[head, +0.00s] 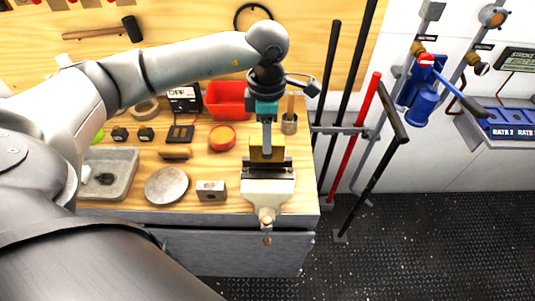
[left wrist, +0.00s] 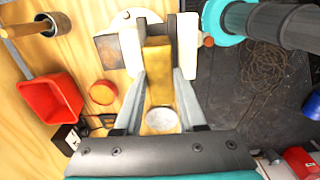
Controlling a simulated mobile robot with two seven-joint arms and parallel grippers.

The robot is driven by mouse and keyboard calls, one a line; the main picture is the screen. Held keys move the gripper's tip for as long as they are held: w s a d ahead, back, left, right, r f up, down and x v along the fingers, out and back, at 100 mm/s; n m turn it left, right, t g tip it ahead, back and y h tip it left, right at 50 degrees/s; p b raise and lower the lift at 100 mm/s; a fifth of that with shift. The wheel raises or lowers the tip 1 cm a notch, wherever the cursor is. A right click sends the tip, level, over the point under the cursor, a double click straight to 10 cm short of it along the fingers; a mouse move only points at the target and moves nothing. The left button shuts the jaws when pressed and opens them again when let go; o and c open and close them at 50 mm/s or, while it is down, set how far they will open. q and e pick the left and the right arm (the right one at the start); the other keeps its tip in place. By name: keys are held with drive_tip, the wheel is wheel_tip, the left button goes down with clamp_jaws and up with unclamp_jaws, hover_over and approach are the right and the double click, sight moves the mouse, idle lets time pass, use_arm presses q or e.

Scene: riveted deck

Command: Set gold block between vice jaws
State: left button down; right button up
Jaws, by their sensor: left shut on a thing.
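The gold block (head: 258,153) is upright at the vice, with its lower part hidden behind the vice's dark front jaw in the head view. The vice (head: 268,188) is pale grey and stands at the bench's front right. My left gripper (head: 267,147) points down over the vice and is shut on the gold block. In the left wrist view the gold block (left wrist: 158,70) lies between the fingers of my left gripper (left wrist: 160,82), and its far end appears between the pale jaws of the vice (left wrist: 188,40). I cannot tell how deep it sits. My right gripper is not in view.
A metal block (head: 211,190) and a round silver disc (head: 166,185) lie left of the vice. Long bars (head: 328,110) rise beyond the bench's right edge.

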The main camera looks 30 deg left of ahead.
sight(267, 157)
use_arm(q)
drive_tip(key=shift+f, duration=3.5)
drive_tip(key=shift+f, duration=0.1)
drive_tip(key=c, duration=0.5)
unclamp_jaws()
drive_tip(key=shift+f, duration=0.1)
wheel_tip(267, 157, up, 12)
drive_tip(key=shift+r+b, duration=0.2)
drive_tip(key=shift+b, duration=0.25)
